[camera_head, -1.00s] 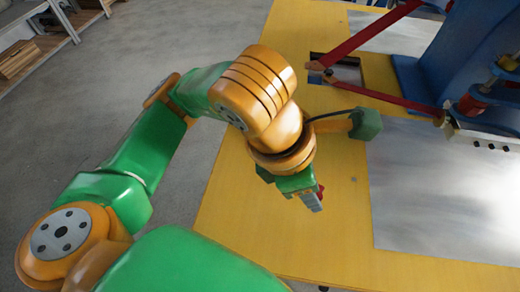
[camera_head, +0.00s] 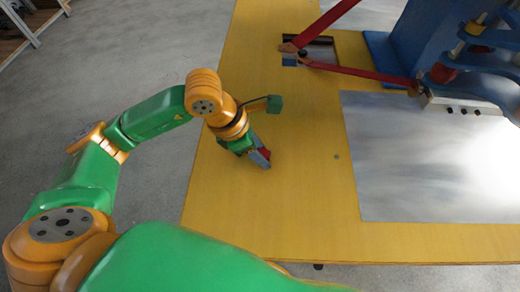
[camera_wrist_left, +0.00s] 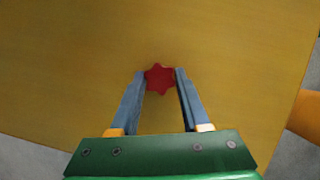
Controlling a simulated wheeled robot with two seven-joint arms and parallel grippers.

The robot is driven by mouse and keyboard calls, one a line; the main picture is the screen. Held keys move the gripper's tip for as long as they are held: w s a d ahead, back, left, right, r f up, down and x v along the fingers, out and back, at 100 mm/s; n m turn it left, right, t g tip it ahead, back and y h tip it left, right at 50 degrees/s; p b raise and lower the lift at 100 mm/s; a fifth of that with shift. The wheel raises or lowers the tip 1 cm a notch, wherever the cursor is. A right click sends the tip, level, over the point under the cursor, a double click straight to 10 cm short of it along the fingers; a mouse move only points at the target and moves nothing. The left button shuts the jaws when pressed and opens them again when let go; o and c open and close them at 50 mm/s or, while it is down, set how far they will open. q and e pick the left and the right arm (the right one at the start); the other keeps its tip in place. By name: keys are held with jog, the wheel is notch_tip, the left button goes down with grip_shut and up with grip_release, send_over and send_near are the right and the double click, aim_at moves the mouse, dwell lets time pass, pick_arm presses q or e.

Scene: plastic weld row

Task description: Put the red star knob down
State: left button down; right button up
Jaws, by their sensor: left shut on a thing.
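The red star knob (camera_wrist_left: 159,77) sits between the fingertips of my left gripper (camera_wrist_left: 160,80) in the left wrist view, over the yellow table top (camera_wrist_left: 60,70). My left gripper is shut on it. In the head view the left gripper (camera_head: 264,157) is low over the left part of the table (camera_head: 290,215), with a bit of red knob (camera_head: 265,153) showing beside its fingers. I cannot tell whether the knob touches the table. My right gripper is not in view.
A metal plate (camera_head: 410,170) covers the table's right part. A blue machine (camera_head: 405,45) with red arms (camera_head: 365,73) stands at the back right, near a rectangular opening (camera_head: 316,52). Yellow surface around the gripper is clear. Grey floor (camera_head: 130,70) lies left of the table.

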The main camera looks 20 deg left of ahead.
pick_arm(q)
jog(key=shift+c, duration=1.9)
grip_release()
jog(key=shift+f, duration=0.1)
jog(key=shift+r+p, duration=0.3)
jog(key=shift+p, duration=0.05)
jog(key=p+v, duration=0.1)
jog(key=v, duration=1.1)
jog(key=shift+f, duration=0.1)
